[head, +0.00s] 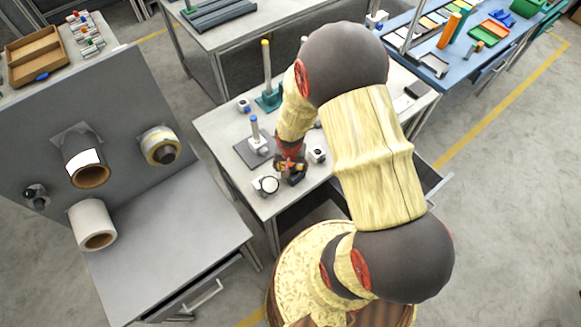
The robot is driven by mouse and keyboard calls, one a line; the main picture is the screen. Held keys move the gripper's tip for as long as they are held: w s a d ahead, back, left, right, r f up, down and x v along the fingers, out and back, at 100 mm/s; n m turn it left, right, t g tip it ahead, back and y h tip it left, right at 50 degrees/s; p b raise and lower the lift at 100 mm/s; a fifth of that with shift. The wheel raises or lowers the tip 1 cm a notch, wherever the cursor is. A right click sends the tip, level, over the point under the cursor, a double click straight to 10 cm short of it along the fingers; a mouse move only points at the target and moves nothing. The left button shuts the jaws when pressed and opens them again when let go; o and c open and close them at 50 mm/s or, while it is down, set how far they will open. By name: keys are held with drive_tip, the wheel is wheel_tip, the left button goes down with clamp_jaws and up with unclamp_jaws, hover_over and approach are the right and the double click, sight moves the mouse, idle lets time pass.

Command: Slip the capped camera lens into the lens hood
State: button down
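My gripper (292,178) points down over the front part of the light grey table (228,126). It is small in view, and my arm covers part of the area. I cannot tell whether its dark fingers are open or shut, or whether they hold anything. Just left of it lies a small round item with a pale disc top (268,185); it may be the capped lens, but it is too small to be sure. Right of the gripper sits a small white block with a dark round spot (317,154). I cannot make out the lens hood with certainty.
A dark plate with a white block and blue-topped post (256,140) stands behind my gripper. Farther back is a green base with a yellow-tipped rod (267,92). An open drawer (433,185) juts out right.

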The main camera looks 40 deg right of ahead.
drive_tip(key=shift+s+a+f, duration=0.1)
drive_tip(key=shift+s+f, duration=0.25)
drive_tip(key=shift+s, duration=0.45)
drive_tip(key=shift+w+r+p, duration=0.25)
drive_tip(key=shift+r+p, duration=0.3)
drive_tip(key=shift+r, duration=0.25)
drive_tip(key=shift+s+d+f, duration=0.1)
drive_tip(key=shift+s+d, duration=0.05)
drive_tip(key=shift+s, duration=0.25)
drive_tip(key=shift+s+d+f, duration=0.1)
drive_tip(key=shift+s+d, duration=0.05)
drive_tip(key=shift+s, duration=0.25)
drive_tip(key=shift+f+b, duration=0.7)
drive_tip(key=shift+b, duration=0.05)
drive_tip(key=shift+r, duration=0.15)
idle(0.4)
drive_tip(key=shift+w+r+p, duration=0.2)
drive_tip(key=shift+r+p, duration=0.35)
drive_tip(key=shift+r, duration=0.2)
drive_tip(key=shift+w+d+r, duration=0.1)
drive_tip(key=shift+w+r, duration=0.05)
drive_tip(key=shift+w, duration=0.05)
drive_tip(key=shift+w, duration=0.1)
